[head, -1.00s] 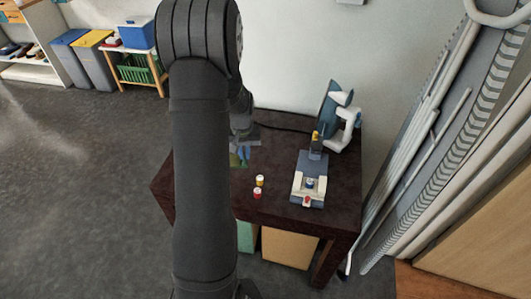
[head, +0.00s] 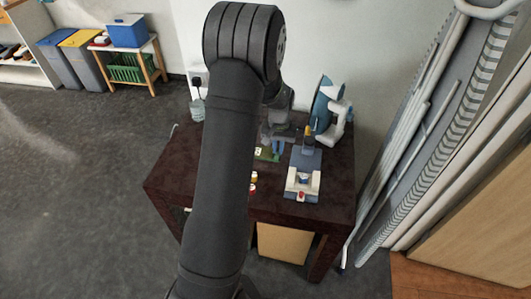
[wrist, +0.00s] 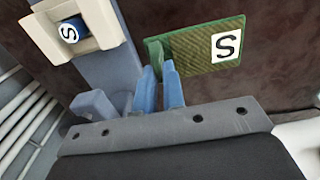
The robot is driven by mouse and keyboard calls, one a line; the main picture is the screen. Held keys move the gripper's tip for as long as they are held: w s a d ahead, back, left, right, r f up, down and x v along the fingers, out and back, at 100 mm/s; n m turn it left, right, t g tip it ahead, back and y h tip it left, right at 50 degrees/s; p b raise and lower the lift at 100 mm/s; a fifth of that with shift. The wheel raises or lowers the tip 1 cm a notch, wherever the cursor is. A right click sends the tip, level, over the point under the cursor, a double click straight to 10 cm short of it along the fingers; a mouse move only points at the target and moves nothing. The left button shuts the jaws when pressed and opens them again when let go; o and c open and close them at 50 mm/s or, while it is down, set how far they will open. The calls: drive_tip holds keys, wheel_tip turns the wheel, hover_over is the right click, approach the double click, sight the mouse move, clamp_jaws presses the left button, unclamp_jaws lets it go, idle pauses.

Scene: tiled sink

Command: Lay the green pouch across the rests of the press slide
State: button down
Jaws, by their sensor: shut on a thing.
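My gripper (wrist: 158,72) has blue fingers shut on the near end of the green pouch (wrist: 195,52), a flat ribbed piece with a white "S" label. In the head view my gripper (head: 278,146) holds the pouch (head: 264,155) just left of the press, above the dark table. The press slide (head: 289,192) has pale rests (wrist: 107,22) around a recess. In the wrist view the pouch is right of the slide, apart from the rests. Its height above the table is hard to tell.
The blue and white press (head: 325,105) stands behind the slide, with a yellow-tipped part (head: 308,133) beside it. A small red and yellow item (head: 253,184) lies left of the slide, partly hidden by my arm. Table (head: 165,180) to the left is bare.

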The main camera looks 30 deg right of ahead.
sight(267, 148)
drive_tip(key=w+f, duration=0.1)
drive_tip(key=w+a+f, duration=0.1)
drive_tip(key=w, duration=0.1)
drive_tip(key=w+f, duration=0.1)
drive_tip(key=shift+w+a, duration=0.2)
drive_tip(key=shift+w, duration=0.2)
drive_tip(key=shift+f, duration=2)
drive_tip(key=shift+f, duration=0.1)
drive_tip(key=c, duration=1.5)
unclamp_jaws()
wheel_tip(267, 148, up, 11)
drive_tip(key=shift+r, duration=0.1)
drive_tip(key=shift+o, duration=0.3)
drive_tip(key=shift+r, duration=0.5)
